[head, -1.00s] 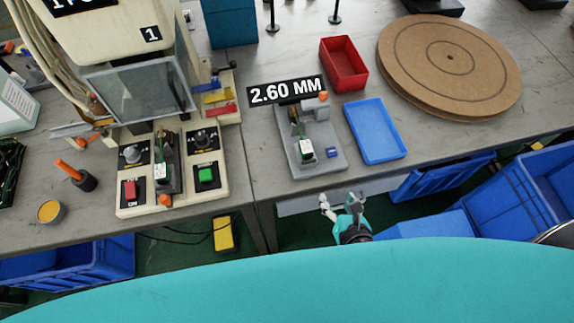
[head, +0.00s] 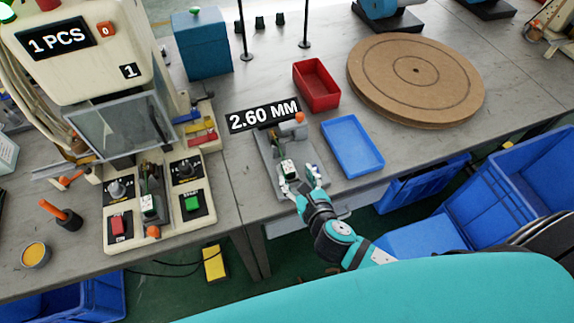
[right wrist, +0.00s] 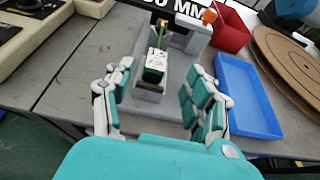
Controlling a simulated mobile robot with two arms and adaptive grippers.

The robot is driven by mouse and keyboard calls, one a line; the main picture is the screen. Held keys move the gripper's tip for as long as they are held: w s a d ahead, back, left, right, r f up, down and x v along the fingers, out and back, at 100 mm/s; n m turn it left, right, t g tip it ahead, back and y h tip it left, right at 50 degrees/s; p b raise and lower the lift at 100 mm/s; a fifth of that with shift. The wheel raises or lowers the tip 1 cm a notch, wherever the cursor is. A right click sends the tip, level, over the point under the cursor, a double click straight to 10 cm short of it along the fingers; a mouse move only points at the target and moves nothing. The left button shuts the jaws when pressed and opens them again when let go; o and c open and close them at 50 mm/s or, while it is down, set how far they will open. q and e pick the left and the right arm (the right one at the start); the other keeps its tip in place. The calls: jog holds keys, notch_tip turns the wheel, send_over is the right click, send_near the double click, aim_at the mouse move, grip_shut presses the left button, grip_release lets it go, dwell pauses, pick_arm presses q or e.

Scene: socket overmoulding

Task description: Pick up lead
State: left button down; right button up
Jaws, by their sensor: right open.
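The lead, a white and green plug piece with a green cable (right wrist: 155,64), sits in the grey gauge fixture (right wrist: 182,75) and also shows in the head view (head: 288,171). My right gripper (right wrist: 158,112) is open and empty, its fingers apart at the near end of the fixture, on either side of the lead's line and not touching it. In the head view the right gripper (head: 302,186) is at the fixture's front edge. Another similar lead (head: 149,206) sits in the moulding machine's holder (head: 155,180). My left gripper is not in view.
A blue tray (head: 372,170) lies just right of the fixture, with a red bin (head: 316,84) behind it. A round wooden disc (head: 415,78) lies farther right. The display reading 2.60 MM (head: 263,115) stands behind the fixture. Bare tabletop (head: 232,180) lies to its left.

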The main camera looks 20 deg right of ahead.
aim_at(289, 168)
jog(key=shift+a+p+x, duration=0.15)
jog(key=shift+x, duration=1.2)
jog(key=shift+a+p+x, duration=0.15)
jog(key=shift+x, duration=1.25)
jog(key=shift+s, duration=0.1)
grip_shut()
